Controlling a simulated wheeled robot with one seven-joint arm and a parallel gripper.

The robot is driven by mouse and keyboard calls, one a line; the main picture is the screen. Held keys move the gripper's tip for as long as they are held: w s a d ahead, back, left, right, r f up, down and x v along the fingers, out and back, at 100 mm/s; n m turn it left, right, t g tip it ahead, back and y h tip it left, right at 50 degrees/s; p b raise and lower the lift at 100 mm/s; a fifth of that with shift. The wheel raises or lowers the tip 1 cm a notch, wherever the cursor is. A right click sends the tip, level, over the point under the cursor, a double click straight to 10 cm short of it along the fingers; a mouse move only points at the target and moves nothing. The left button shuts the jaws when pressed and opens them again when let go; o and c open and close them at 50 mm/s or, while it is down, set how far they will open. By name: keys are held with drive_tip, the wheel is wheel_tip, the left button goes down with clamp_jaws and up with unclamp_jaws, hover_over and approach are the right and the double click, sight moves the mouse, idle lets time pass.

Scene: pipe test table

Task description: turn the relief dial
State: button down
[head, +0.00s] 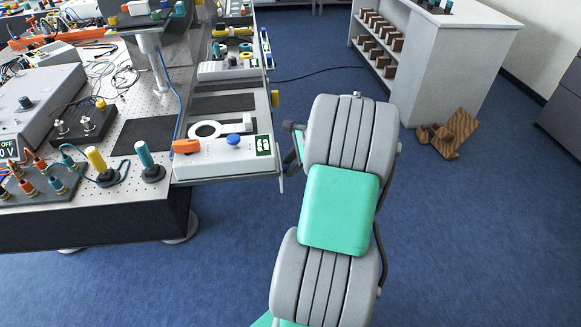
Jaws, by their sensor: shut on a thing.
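I cannot make out for sure which part is the relief dial. A white unit (222,157) at the table's near right corner carries an orange knob (186,146) and a blue knob (233,139). A small yellow knob (275,98) sits on the right edge of the bench behind it. My grey and green arm rises from the bottom and hides what lies behind it. A small dark and teal part, likely of my wrist, shows left of the arm, near the bench's right edge. My gripper's fingers and anything between them are hidden.
A perforated table (150,95) at left is crowded with cables, yellow and teal joystick-like knobs and grey boxes. A white shelf cabinet (440,65) stands at the back right, with a brown wooden piece (449,134) on the floor before it.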

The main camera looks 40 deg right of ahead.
drive_tip(key=t+h+b, duration=0.1)
drive_tip(key=t+b, duration=0.1)
drive_tip(key=b, duration=0.1)
drive_tip(key=n+t+h+b, duration=0.1)
drive_tip(key=t+b, duration=0.2)
drive_tip(key=s+f+n+t+h+b, duration=0.1)
drive_tip(key=t+h+b, duration=0.1)
drive_tip(key=b, duration=0.1)
drive_tip(key=shift+a+f+t, duration=0.1)
drive_tip(key=shift+a+t, duration=0.2)
drive_tip(key=shift+b, duration=0.3)
drive_tip(key=c, duration=1.1)
unclamp_jaws()
